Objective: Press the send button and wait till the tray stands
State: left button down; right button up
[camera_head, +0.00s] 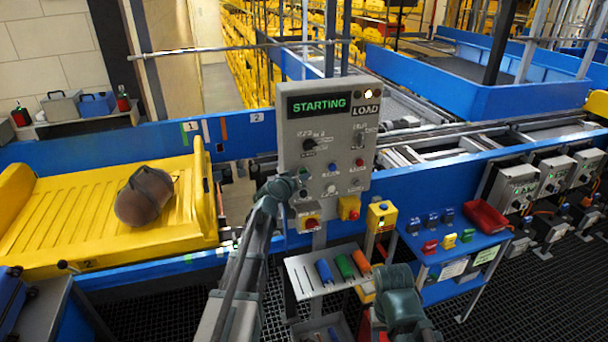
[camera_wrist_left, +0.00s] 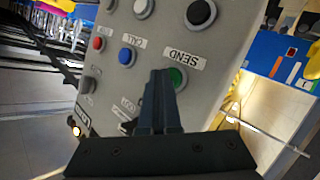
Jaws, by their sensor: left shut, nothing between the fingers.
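The grey control panel (camera_head: 290,130) stands in the middle of the head view, its display (camera_head: 319,104) reading STARTING. The green send button (camera_wrist_left: 177,78) shows in the wrist view beside the SEND label. My left gripper (camera_wrist_left: 160,74) is shut and empty, its fingertips at the button and partly covering it. I cannot tell whether they touch it. In the head view my left gripper (camera_head: 291,184) is at the panel's lower left. The yellow tray (camera_head: 70,235) lies on the conveyor at the left, carrying a brown rounded load (camera_head: 145,195). My right gripper's fingers are not visible.
A blue button (camera_wrist_left: 126,57) and a black knob (camera_wrist_left: 201,12) are close to the send button. Below the panel, a shelf (camera_head: 305,279) holds coloured pieces. A blue table (camera_head: 470,245) with a red bin (camera_head: 487,217) stands at the right. Blue conveyor rails run behind.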

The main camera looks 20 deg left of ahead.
pick_arm(q)
jog(key=shift+s+d, duration=0.3)
jog(key=shift+s, duration=0.2)
